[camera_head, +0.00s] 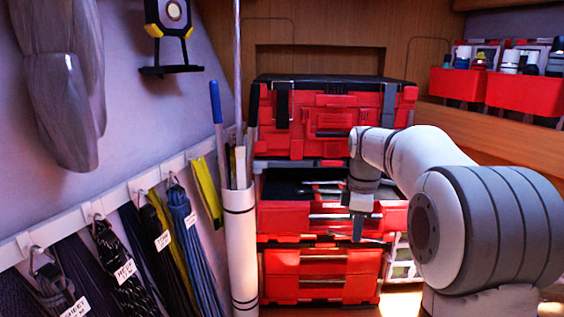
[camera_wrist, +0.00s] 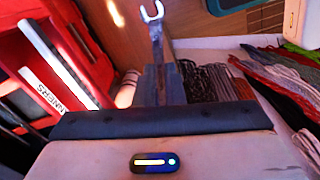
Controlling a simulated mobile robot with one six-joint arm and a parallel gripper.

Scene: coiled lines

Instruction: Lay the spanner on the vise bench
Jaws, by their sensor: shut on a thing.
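In the wrist view a metal spanner (camera_wrist: 153,12) sticks out beyond my gripper (camera_wrist: 160,70); its pale open-jaw end shows at the top. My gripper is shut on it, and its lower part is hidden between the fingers. In the head view my gripper (camera_head: 361,212) points down in front of the open drawer (camera_head: 280,220) of a red tool chest; the spanner is hard to make out there. I cannot identify a vise bench in either view.
The red chest (camera_head: 335,115) stands behind my gripper, with metal tools (camera_head: 322,188) in its open drawer. A white tube (camera_head: 240,245) holding poles stands left of it. Coiled lines (camera_head: 180,225) hang along the left wall. Red bins (camera_head: 525,92) sit on the right shelf.

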